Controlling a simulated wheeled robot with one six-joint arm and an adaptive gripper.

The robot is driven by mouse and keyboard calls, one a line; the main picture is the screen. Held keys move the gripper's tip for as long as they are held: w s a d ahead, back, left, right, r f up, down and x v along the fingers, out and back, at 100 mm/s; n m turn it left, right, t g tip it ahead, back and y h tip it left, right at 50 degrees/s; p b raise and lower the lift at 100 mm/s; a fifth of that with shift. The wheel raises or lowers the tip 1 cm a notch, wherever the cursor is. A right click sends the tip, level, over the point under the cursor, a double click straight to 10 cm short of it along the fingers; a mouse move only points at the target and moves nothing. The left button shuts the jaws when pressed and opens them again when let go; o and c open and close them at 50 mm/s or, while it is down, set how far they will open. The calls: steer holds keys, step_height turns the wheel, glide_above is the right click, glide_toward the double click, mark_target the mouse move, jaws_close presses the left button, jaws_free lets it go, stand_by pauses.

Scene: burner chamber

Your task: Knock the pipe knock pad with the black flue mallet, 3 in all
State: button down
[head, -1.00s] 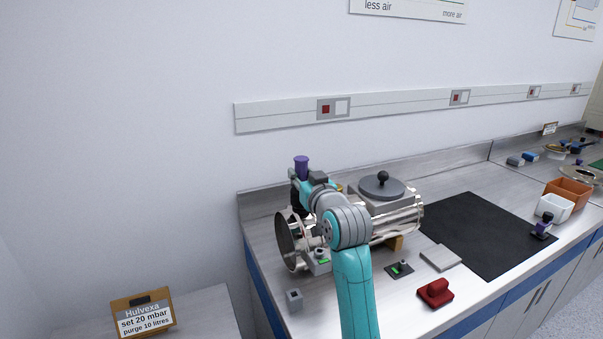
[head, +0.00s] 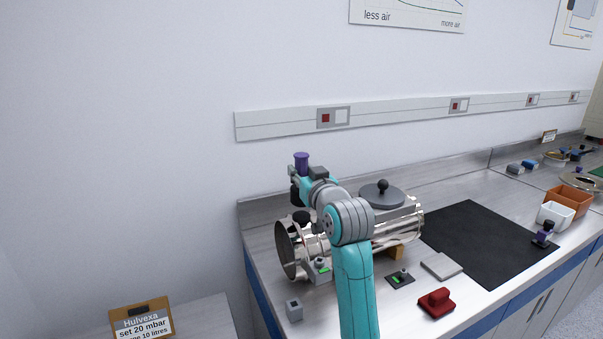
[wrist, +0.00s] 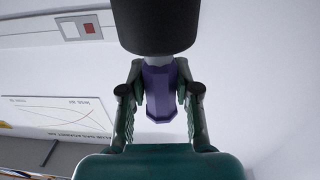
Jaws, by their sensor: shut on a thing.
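My gripper (head: 300,181) is shut on the purple handle of the black flue mallet. The purple handle end (head: 301,160) sticks up above the fingers in the head view, and the black mallet head (head: 297,196) hangs below them. In the wrist view the purple handle (wrist: 162,92) is between the fingers (wrist: 160,95) and the black head (wrist: 155,25) fills the top. A small dark round pad (head: 302,216), which looks like the pipe knock pad, is on top of the shiny metal pipe (head: 285,250). The mallet head appears a little above it, apart.
A grey lid with a black knob (head: 382,192) sits on the burner body right of my arm. A red block (head: 436,302), a grey plate (head: 441,265) and a black mat (head: 480,240) lie to the right. A small grey block (head: 294,309) is near the front edge.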

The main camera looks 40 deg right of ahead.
step_height(320, 180, down, 3)
steer(key=shift+f, duration=0.2)
steer(key=shift+r, duration=1.8)
step_height(320, 180, down, 4)
steer(key=shift+r, duration=2.8)
